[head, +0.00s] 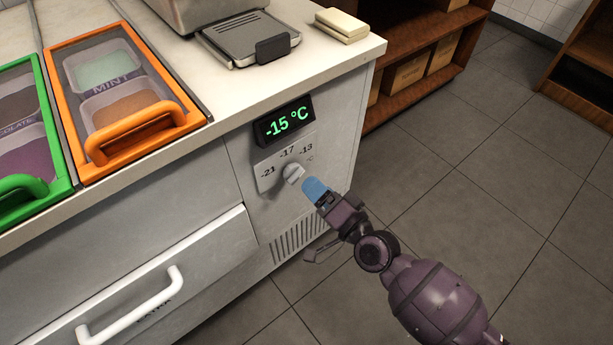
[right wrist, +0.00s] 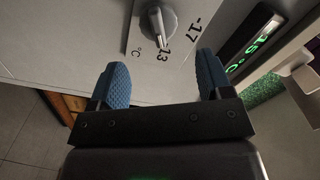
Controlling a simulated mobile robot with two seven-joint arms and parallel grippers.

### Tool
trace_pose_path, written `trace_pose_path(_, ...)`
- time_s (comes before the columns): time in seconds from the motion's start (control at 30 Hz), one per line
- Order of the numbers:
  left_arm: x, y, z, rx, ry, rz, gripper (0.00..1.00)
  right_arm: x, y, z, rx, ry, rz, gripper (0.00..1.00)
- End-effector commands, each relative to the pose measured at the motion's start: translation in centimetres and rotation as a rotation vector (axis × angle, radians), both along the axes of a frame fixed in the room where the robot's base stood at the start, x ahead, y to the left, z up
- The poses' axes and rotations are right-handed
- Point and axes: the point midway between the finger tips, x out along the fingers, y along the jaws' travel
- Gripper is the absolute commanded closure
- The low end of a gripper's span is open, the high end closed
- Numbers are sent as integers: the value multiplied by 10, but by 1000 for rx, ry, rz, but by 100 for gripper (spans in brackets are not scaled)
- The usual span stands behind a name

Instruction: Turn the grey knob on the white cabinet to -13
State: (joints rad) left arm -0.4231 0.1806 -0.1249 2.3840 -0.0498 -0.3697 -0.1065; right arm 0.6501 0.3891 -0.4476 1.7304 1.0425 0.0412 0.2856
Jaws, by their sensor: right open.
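The grey knob (head: 293,173) sits on a dial plate on the white cabinet's (head: 342,115) front, under marks -21, -17 and -13. The display (head: 285,121) above it reads -15 °C in green. In the right wrist view the knob (right wrist: 157,24) has a raised bar, with one end towards the 13 mark. My right gripper (head: 316,189) is just right of the knob in the head view. In the right wrist view its blue fingers (right wrist: 162,78) are apart and empty, with the knob beyond the gap. My left gripper is not in view.
A drawer with a white handle (head: 130,308) is at the lower left. Orange (head: 150,135) and green (head: 38,205) framed lids cover tubs on the counter. A grey press (head: 248,40) stands at the back. Wooden shelves (head: 410,45) are behind; the floor at right is clear.

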Motion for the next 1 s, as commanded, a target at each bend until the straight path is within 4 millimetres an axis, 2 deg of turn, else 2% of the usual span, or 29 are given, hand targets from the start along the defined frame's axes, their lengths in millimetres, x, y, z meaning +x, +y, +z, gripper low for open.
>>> trace_pose_path(0.1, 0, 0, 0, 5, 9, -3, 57, -16, -11, 0, -3, 1, 2, 28)
trace_pose_path(0.3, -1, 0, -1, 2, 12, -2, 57, -30, -21, 0, 1, 1, 1, 28)
trace_pose_path(0.9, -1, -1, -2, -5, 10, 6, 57, -33, -23, 0, 1, 1, 1, 28)
trace_pose_path(1.0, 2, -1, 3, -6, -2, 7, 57, -31, -23, 6, 1, -8, 0, 28)
